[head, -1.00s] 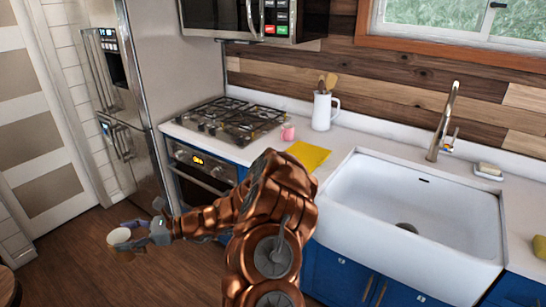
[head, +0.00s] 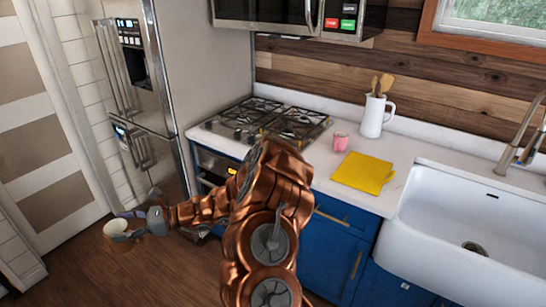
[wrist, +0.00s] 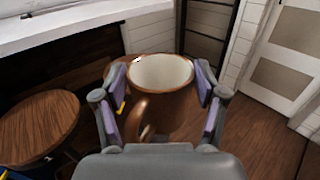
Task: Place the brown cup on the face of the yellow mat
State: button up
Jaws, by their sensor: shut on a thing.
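The brown cup (head: 122,243) with a pale inside is held at the end of my arm, low at the left in the head view. The wrist view shows it upright, its pale opening (wrist: 161,72) facing the camera and its handle toward me. My gripper (head: 138,224) is shut on the cup; in the wrist view its fingers (wrist: 160,90) press from both sides. The yellow mat (head: 363,172) lies flat on the white counter between the stove and the sink, well to the right of my gripper. Its face looks bare.
A pink cup (head: 340,141) stands just behind the mat's left side. A white pitcher (head: 373,117) with wooden utensils stands behind it. The stove (head: 268,121) is left of the mat, the sink (head: 470,215) right. A round wooden stool (wrist: 38,128) shows in the wrist view.

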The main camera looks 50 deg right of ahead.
aim_at(363, 172)
jog(key=i, duration=2.1)
jog(key=z, duration=3.25)
jog(key=i, duration=1)
